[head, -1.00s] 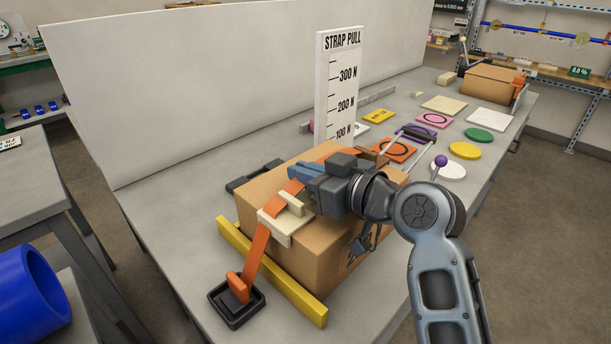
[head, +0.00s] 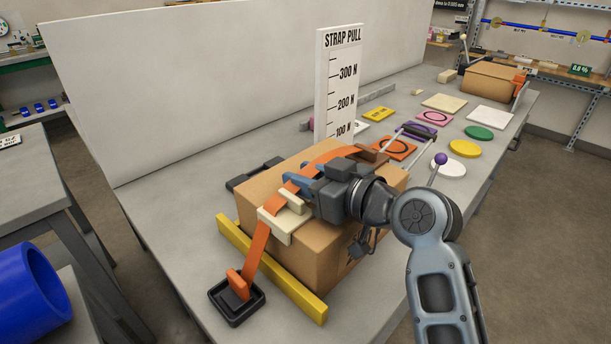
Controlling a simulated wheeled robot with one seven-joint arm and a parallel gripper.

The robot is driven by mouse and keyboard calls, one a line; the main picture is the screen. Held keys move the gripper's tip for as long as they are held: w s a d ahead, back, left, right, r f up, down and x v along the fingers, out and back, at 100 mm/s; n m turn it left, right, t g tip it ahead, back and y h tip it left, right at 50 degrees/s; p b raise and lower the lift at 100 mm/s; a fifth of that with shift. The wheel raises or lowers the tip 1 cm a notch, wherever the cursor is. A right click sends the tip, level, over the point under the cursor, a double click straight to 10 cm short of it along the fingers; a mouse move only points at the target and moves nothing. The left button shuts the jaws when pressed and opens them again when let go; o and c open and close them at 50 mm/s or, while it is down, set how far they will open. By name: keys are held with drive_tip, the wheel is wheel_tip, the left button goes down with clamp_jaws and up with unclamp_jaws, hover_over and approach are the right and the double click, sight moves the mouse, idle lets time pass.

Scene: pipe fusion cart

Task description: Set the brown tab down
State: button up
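A brown tab-like piece (head: 373,154) shows at the far right end of the orange strap (head: 318,165), on top of the cardboard box (head: 262,198). Its lower part is hidden behind my gripper. My gripper (head: 300,188) is over the box's top, beside the strap, with its fingers pointing left and its dark body on the right. Blue finger parts show close to the strap and the cream block (head: 283,221). I cannot tell whether the fingers are apart or closed, or whether anything is between them.
A yellow bar (head: 270,268) lies along the box's near left side. The strap runs down to a black tray-like anchor (head: 237,301). A white STRAP PULL scale (head: 338,85) stands behind the box. Coloured pads and discs, such as the green disc (head: 479,133), lie to the right.

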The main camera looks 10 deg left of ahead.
drive_tip(key=b+v, duration=0.1)
drive_tip(key=v, duration=1.1)
drive_tip(key=shift+b, duration=0.3)
drive_tip(key=shift+f, duration=0.1)
